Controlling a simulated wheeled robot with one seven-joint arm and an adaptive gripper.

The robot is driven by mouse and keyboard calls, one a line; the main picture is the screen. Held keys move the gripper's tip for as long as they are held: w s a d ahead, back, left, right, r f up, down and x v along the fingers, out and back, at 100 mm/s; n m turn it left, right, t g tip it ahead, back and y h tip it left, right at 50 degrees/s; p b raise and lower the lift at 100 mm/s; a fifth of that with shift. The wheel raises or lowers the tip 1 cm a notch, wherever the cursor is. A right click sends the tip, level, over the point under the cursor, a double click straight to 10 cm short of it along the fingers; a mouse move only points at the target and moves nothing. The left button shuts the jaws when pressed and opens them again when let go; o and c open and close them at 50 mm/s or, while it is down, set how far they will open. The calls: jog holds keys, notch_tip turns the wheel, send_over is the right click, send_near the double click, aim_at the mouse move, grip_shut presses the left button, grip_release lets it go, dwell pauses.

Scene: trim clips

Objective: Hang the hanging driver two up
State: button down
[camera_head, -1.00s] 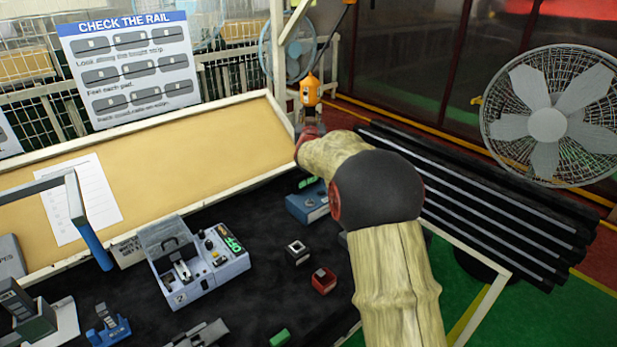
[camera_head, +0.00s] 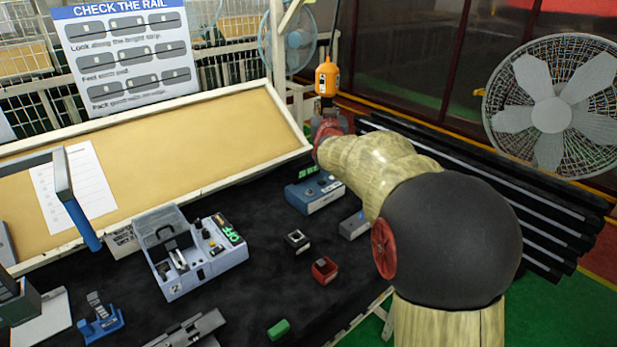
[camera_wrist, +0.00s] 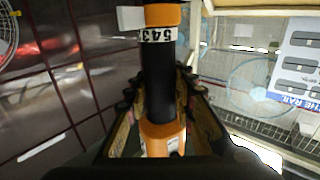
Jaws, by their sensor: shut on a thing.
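The hanging driver (camera_head: 327,74) is orange with a dark end and hangs upright below a dark cord near the post behind the bench. My gripper (camera_head: 326,116) is around its lower part, beyond the bench's back right corner. In the wrist view the driver shows a black middle section (camera_wrist: 163,75) between orange parts, with a white label on the upper one. My gripper (camera_wrist: 160,98) has its fingers on both sides of the driver and is shut on it. The fingers partly hide the driver's lower end.
A black bench mat (camera_head: 250,270) holds a grey case (camera_head: 185,280), a blue box (camera_head: 314,192) and a red block (camera_head: 324,269). A tilted tan board (camera_head: 200,140) stands behind. Dark rails (camera_head: 560,232) lie at the right, below a large fan (camera_head: 552,115).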

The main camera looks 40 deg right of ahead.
jog(key=s, duration=0.1)
jog(key=s+r, duration=0.2)
jog(key=shift+s+a, duration=0.4)
jog(key=shift+b, duration=0.3)
jog(key=c, duration=1.4)
grip_release()
jog(key=shift+o, duration=0.4)
jog(key=shift+f, duration=0.15)
jog(key=o, duration=0.9)
